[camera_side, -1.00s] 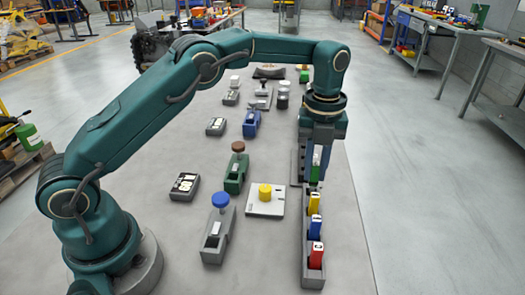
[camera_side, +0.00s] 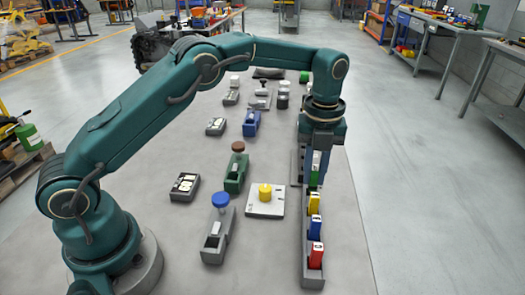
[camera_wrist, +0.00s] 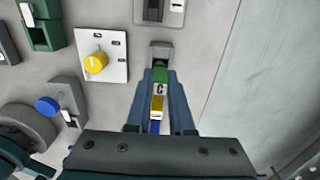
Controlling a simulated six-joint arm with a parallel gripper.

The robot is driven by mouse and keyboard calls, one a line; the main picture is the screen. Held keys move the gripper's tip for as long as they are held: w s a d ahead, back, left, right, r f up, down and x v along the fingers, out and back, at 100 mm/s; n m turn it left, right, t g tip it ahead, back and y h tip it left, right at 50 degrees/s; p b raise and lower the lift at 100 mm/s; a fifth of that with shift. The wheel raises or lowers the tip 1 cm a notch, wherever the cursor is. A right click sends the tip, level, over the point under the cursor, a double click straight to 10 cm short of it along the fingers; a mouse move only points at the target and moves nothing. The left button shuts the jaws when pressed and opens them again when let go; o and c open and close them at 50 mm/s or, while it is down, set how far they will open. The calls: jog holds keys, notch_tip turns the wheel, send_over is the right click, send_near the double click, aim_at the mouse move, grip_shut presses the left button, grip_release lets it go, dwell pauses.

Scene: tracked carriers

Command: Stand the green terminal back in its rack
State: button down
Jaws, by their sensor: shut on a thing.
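The green terminal (camera_side: 314,180) is between the fingers of my gripper (camera_side: 316,184), upright, with a white upper part. It also shows in the wrist view (camera_wrist: 160,75), with a finger on either side. The grey rack (camera_side: 305,262) is a long narrow tray below it. The green terminal is in line with the rack, at its far part, behind the yellow terminal (camera_side: 313,203). Its lower end is hidden, so I cannot tell whether it touches the rack floor.
A blue terminal (camera_side: 314,228) and a red terminal (camera_side: 315,256) stand in the rack nearer the camera. A white plate with a yellow knob (camera_side: 265,191) lies to the left, near a grey block with a blue knob (camera_side: 220,200). The mat right of the rack is clear.

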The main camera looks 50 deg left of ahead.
jog(key=shift+f, duration=0.8)
jog(key=shift+c, duration=1.2)
grip_release()
jog(key=shift+r, duration=3.55)
